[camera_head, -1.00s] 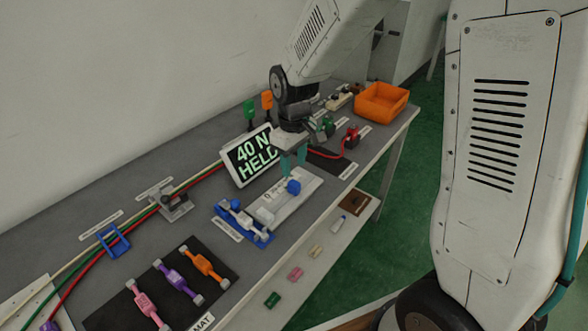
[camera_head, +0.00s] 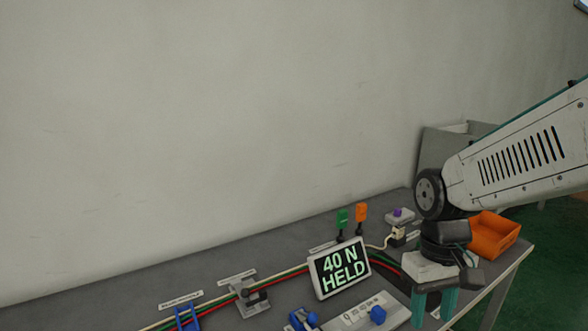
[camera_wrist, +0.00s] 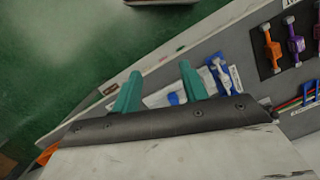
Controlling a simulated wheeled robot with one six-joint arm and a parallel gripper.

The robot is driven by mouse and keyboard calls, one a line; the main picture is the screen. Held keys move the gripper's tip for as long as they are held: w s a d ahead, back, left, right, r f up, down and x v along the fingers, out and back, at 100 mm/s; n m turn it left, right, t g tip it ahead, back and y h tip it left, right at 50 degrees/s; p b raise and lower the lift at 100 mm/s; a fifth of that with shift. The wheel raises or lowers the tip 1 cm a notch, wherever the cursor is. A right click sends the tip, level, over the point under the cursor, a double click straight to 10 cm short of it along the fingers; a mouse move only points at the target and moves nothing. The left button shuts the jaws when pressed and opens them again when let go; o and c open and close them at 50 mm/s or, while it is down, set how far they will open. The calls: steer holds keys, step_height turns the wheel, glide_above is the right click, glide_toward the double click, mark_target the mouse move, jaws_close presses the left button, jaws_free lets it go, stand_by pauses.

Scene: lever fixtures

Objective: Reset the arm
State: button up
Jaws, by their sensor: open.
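My gripper (camera_head: 434,304) is open and empty, with its two teal fingers pointing down. It hangs to the right of the blue knob (camera_head: 377,315) on the pale scale plate (camera_head: 362,309), apart from it. In the wrist view my gripper (camera_wrist: 160,78) also shows open, with a blue knob (camera_wrist: 174,98) beyond and between the fingers. A display (camera_head: 341,267) behind the plate reads "40 N HELD". A blue fixture with a white lever (camera_wrist: 221,75) sits beside the plate; in the head view only its blue part (camera_head: 303,318) shows at the bottom edge.
An orange bin (camera_head: 494,236) stands at the bench's right end, behind my gripper. Green (camera_head: 342,217) and orange (camera_head: 361,212) uprights stand behind the display. Cables run along the bench to a grey clamp (camera_head: 252,297) and a blue bracket (camera_head: 186,319). Orange and purple pieces (camera_wrist: 272,49) lie on a black mat.

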steer(key=s+d+r+m+t, duration=0.2)
steer(key=s+r, duration=0.6)
steer(key=s, duration=0.4)
steer(key=shift+d+r+t, duration=0.2)
steer(key=shift+d+t, duration=0.2)
steer(key=shift+t, duration=0.2)
